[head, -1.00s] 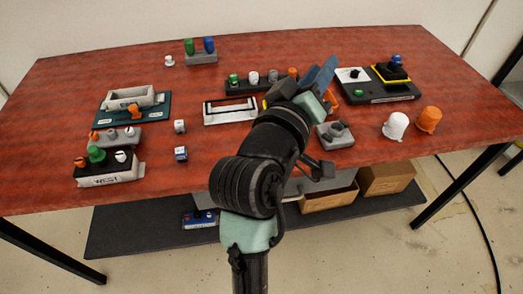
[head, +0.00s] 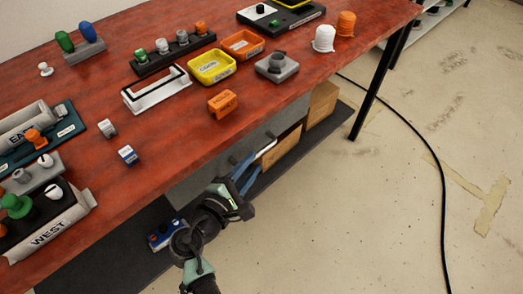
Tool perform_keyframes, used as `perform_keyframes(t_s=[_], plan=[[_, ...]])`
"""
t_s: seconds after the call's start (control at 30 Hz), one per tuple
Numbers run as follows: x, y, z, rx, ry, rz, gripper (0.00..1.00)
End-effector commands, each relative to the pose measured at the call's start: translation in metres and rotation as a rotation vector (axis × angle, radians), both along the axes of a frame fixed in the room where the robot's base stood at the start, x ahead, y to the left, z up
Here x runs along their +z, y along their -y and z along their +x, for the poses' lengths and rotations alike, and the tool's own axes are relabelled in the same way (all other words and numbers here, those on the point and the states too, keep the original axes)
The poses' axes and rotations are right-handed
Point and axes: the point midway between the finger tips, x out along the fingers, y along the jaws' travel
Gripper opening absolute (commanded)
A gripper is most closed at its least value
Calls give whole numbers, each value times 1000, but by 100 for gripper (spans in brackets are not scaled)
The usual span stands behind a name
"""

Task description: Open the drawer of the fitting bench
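The fitting bench (head: 190,150) has a red-brown top. A grey drawer front (head: 200,183) shows beneath its front edge, with small dark handle parts (head: 270,134) standing out from it. My gripper (head: 251,166), with blue fingers, is low in front of the drawer, close to the handle. Its two fingers look apart, with a gap between them. The fingers overlap the handle area, so I cannot tell whether they touch the handle or stand around it. The drawer looks closed against the bench, though its lower part is partly hidden by my arm.
Wooden crates (head: 322,103) and a blue boxed item (head: 165,234) sit on the dark lower shelf (head: 95,262). A black bench leg (head: 374,95) and a cable (head: 440,190) are to the right. Floor in front is open.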

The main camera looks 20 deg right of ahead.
Motion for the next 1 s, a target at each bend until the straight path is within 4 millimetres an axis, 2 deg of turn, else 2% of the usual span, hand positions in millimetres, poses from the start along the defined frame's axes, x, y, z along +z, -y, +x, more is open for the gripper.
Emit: perform_keyframes(t_s=[0.1, 0.3, 0.5, 0.73, 0.77, 0.9, 1.0], plan=[[-7, 20, 16, -3, 1, 0, 30], [-12, 42, 34, -1, 1, 0, 30], [-14, 50, 41, 1, 1, 1, 30], [-14, 50, 41, 2, 2, 2, 30], [-14, 50, 41, 2, 2, 2, 28], [-14, 50, 41, 2, 2, 2, 3], [-14, 50, 41, 2, 2, 2, 0]])
